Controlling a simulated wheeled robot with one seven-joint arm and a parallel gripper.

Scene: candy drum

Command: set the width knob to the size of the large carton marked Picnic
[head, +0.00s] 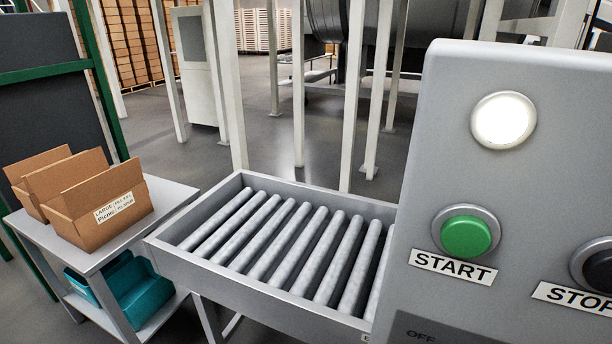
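The open brown carton (105,207) with a white label (114,207) reading LARGE and Picnic stands on a grey cart (170,203) at the left. Smaller print on the label is too small to read surely. Another open carton (30,176) stands behind it. The grey control panel (520,190) fills the right side, and no width knob shows on the part in view. A dark plate (425,331) with the letters OFF is cut off at the bottom edge. My gripper is not in view.
The panel has a lit white lamp (503,119), a green START button (466,236) and a dark STOP button (597,268). A roller conveyor (280,245) lies between cart and panel. Teal bins (130,292) sit on the cart's lower shelf. White posts (298,90) stand behind.

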